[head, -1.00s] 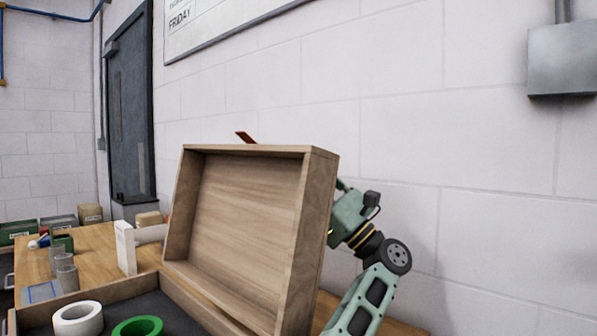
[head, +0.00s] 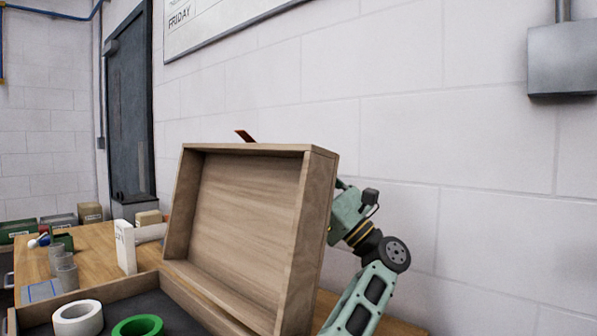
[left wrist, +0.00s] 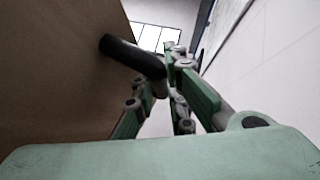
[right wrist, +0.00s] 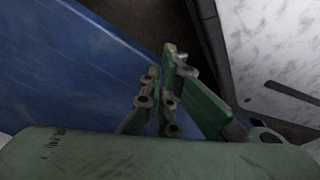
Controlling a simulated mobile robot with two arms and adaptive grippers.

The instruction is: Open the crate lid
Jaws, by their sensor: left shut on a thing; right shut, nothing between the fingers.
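The wooden crate lid (head: 245,215) stands open, close to upright, with its hollow inner side facing me in the head view. A reddish-brown tab (head: 245,136) sticks up past its top edge. The crate (head: 130,286) below shows its rim and dark inside. My left gripper (left wrist: 160,75) is shut on a black handle (left wrist: 128,54) on the lid's brown outer face (left wrist: 50,85); the lid hides these fingers in the head view. My right gripper (right wrist: 168,70) is shut and empty, outside the head view, over a blue surface (right wrist: 75,65).
A white roll (head: 78,318) and a green roll (head: 138,327) lie in the crate. Grey cups (head: 66,268), a white box (head: 125,246) and small bins stand left of the lid on the wooden table (head: 95,240). A block wall (head: 450,170) rises behind.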

